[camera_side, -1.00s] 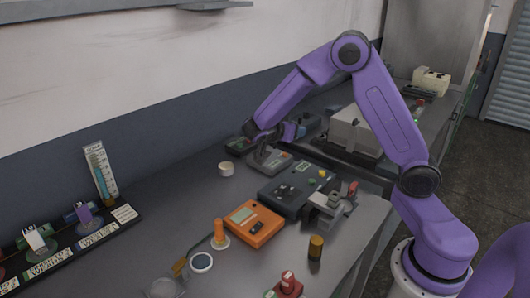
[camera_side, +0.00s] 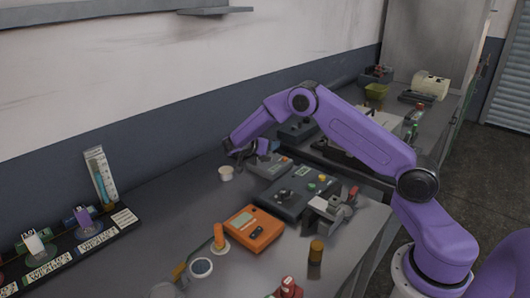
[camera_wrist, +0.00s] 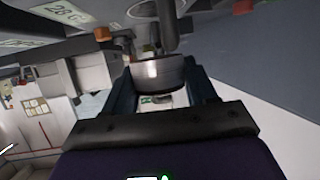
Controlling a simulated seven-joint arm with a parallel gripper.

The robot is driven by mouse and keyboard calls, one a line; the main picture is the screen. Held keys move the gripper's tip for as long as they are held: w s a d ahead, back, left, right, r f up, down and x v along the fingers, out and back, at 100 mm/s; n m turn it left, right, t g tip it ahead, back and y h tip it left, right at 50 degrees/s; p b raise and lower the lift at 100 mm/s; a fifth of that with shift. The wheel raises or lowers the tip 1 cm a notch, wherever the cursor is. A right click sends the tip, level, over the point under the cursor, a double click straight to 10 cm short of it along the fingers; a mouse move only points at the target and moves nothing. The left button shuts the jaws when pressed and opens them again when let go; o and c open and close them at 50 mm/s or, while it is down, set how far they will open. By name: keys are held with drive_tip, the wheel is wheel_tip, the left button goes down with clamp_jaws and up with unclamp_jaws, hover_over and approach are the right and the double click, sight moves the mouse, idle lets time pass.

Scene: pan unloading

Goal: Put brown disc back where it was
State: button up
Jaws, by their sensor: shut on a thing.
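In the wrist view my gripper (camera_wrist: 160,88) is shut on a short round thing (camera_wrist: 158,73) with a shiny grey side, a finger on either side of it. Its colour looks grey there, so I cannot tell whether it is the brown disc. In the side view my gripper (camera_side: 248,158) is low over the back of the bench, just right of a small white cup (camera_side: 226,173). The held thing cannot be made out there. A short brown cylinder (camera_side: 316,250) stands upright near the front edge.
A grey device (camera_side: 272,166) and a dark box with buttons (camera_side: 300,192) lie right of my gripper. An orange meter (camera_side: 253,229) lies in front. A labelled rack (camera_side: 75,245) stands at left. Bare bench lies between rack and cup.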

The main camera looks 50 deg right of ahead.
sight(265, 159)
drive_tip(key=f, duration=0.1)
drive_tip(key=w+f, duration=0.1)
drive_tip(key=f, duration=0.1)
drive_tip(key=shift+d, duration=0.15)
drive_tip(key=shift+f, duration=0.4)
drive_tip(key=shift+f, duration=0.15)
drive_tip(key=o, duration=1.2)
drive_tip(key=shift+o, duration=0.2)
